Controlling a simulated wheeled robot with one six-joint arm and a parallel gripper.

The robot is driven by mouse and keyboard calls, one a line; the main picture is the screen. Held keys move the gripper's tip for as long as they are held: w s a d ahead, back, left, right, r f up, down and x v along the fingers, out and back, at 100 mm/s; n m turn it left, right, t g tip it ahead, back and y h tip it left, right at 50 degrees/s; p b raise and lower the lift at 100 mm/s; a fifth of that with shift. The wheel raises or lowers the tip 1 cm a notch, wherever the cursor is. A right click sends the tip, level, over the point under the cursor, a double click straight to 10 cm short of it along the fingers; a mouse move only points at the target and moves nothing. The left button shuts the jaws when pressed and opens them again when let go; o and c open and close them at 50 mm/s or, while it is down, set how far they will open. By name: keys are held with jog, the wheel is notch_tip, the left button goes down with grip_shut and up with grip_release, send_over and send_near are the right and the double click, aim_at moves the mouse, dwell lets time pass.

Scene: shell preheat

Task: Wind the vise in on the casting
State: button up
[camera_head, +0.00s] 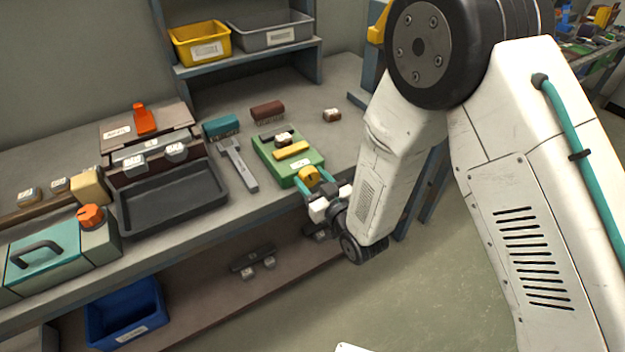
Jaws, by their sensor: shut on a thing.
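The green vise (267,160) sits near the front edge of the bench. A dark jaw bar (276,130) is at its back and a yellow jaw bar (291,150) nearer the front. A small brown casting with a pale label (283,140) sits between the two bars; I cannot tell whether the yellow bar touches it. A yellow knob (308,175) is at the vise's front end. My gripper (312,183) is at the bench edge, shut on this knob. Its fingers partly hide the knob.
A similar brown block (331,114) lies behind the vise to the right. A grey hammer-like tool (238,165), a teal brush (220,126) and a dark red brush (267,110) lie nearby. A black tray (172,199) and teal case (48,257) stand left. Floor is open at front right.

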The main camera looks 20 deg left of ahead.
jog(key=m, duration=0.8)
jog(key=shift+w+d+f+m, duration=0.1)
jog(key=shift+w+m, duration=0.05)
jog(key=shift+m, duration=0.15)
dwell(0.3)
jog(key=o, duration=1)
